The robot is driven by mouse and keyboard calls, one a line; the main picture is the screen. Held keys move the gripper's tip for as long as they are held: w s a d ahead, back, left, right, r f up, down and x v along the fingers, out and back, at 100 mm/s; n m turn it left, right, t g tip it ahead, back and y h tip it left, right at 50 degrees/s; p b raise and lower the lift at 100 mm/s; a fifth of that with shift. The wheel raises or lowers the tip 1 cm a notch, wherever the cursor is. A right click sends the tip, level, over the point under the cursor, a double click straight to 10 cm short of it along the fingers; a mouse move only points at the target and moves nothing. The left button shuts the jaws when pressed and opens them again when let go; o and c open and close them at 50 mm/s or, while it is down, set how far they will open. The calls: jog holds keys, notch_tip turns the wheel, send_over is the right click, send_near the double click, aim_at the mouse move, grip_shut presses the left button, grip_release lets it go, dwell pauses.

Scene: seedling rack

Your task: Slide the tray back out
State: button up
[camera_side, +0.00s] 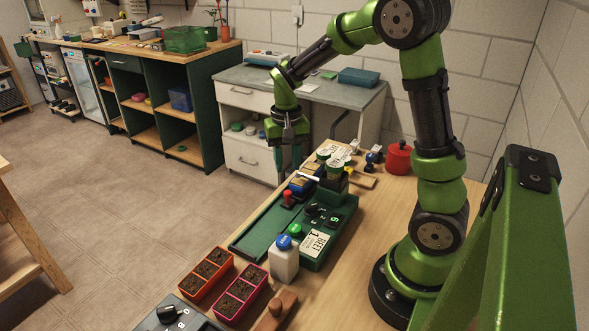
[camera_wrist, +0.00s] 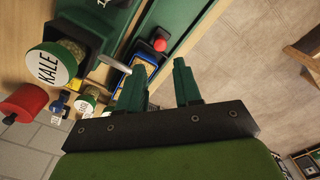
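A small dark blue tray (camera_side: 285,204) with a red knob (camera_side: 287,196) sits in the green base (camera_side: 262,233), near its far end. In the wrist view, the red knob (camera_wrist: 160,44) shows beyond the fingertips, beside a blue and yellow piece (camera_wrist: 146,68). My gripper (camera_side: 288,165) points down above the far end of the base, a little above and beyond the knob. Its fingers (camera_wrist: 159,68) are apart, with nothing seen between them. How far the tray goes under the raised part behind it is hidden.
A white bottle with a blue cap (camera_side: 284,262) stands at the base's near edge. Orange (camera_side: 207,275) and pink (camera_side: 241,291) planters of soil are nearer. Bare floor lies left.

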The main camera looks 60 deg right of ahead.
aim_at(288, 192)
notch_tip(288, 192, down, 8)
jog(key=shift+f, duration=0.25)
grip_shut()
dwell(0.3)
